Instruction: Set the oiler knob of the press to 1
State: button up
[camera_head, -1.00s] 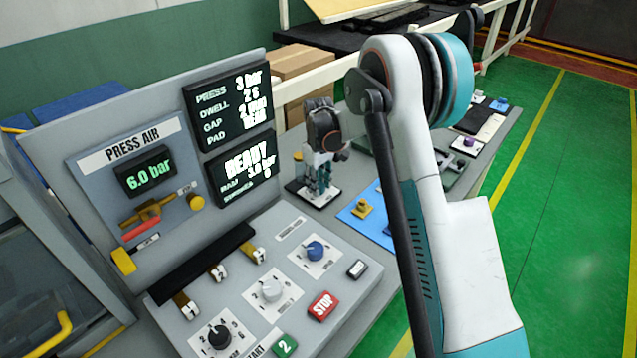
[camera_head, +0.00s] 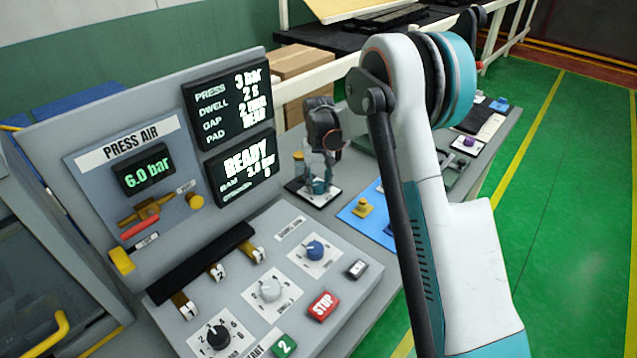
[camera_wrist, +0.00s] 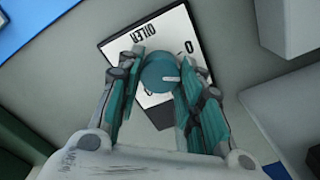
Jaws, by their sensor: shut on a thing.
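The oiler knob (camera_wrist: 158,73) is a round teal knob with a white pointer line, on a white plate (camera_wrist: 121,48) lettered OILER with a dark border. My gripper (camera_wrist: 163,68) is shut on the knob, one teal finger on each side. The pointer line points to the right in the wrist view, toward the right finger. A "0" shows on the plate near that finger; the other scale marks are mostly hidden by the fingers and knob. In the head view my gripper (camera_head: 320,180) reaches down onto the small oiler plate (camera_head: 318,198) beside the press panel.
The press panel (camera_head: 105,215) stands at left, with displays, other knobs, and a red STOP button (camera_head: 323,305). A blue mat (camera_head: 358,214) with a yellow piece lies right of the oiler. Grey blocks (camera_wrist: 290,115) show at right in the wrist view.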

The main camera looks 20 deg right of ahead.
aim_at(319, 184)
jog(key=shift+m, duration=1)
jog(key=o, duration=1.1)
jog(key=shift+c, duration=0.2)
jog(key=shift+r, duration=0.1)
notch_tip(319, 184, up, 12)
